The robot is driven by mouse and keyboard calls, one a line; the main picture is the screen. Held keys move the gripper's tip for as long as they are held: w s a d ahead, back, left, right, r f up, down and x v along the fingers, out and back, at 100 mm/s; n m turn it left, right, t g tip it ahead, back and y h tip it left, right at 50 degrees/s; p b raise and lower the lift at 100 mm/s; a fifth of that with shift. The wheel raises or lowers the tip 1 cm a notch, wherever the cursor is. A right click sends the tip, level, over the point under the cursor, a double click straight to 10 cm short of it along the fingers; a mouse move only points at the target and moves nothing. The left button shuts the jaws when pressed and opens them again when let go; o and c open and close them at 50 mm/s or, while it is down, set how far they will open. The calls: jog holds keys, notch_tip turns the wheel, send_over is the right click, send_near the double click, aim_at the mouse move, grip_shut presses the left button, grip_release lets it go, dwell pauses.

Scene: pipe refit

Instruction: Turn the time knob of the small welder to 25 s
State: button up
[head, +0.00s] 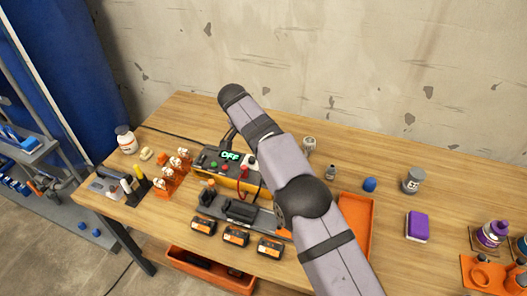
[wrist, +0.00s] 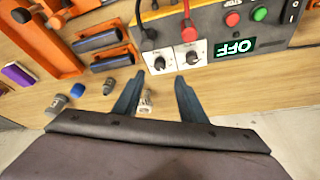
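The small welder (head: 205,158) is a grey and orange box at the back of the bench, its display (head: 230,155) reading OFF. In the wrist view its grey panel (wrist: 225,25) appears upside down, with the OFF display (wrist: 235,47). Two round knobs with dials sit side by side, the left knob (wrist: 160,64) and the right knob (wrist: 192,57); their labels are too small to read. My gripper (wrist: 159,75) is open and empty, its two dark fingers apart, with the left knob showing between the tips. Contact cannot be told. In the head view my arm partly covers the welder.
Red and black cables (wrist: 186,18) plug in above the knobs. An orange tray (head: 357,220) lies right of the welder, with a blue cap (head: 369,184) and a grey fitting (head: 330,172) nearby. Orange-black blocks (head: 236,236) stand in front. The rear bench right of the welder is mostly clear.

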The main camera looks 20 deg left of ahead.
jog(key=w+d+r+m+g+p, duration=0.15)
jog(key=d+r+p, duration=0.25)
jog(key=d+r, duration=0.45)
jog(key=s+a+f+n+y, duration=0.2)
jog(key=s+f+n+y, duration=0.15)
jog(key=f+n, duration=0.4)
jog(key=a+n, duration=0.1)
jog(key=n, duration=0.1)
jog(key=w+a+n, duration=0.1)
jog(key=w+a+f+n+t+y, duration=0.1)
jog(key=n, duration=0.1)
jog(key=shift+w+n, duration=0.2)
jog(key=shift+n, duration=0.1)
jog(key=shift+f, duration=0.1)
jog(key=shift+p+x, duration=1.4)
jog(key=shift+x, duration=2.25)
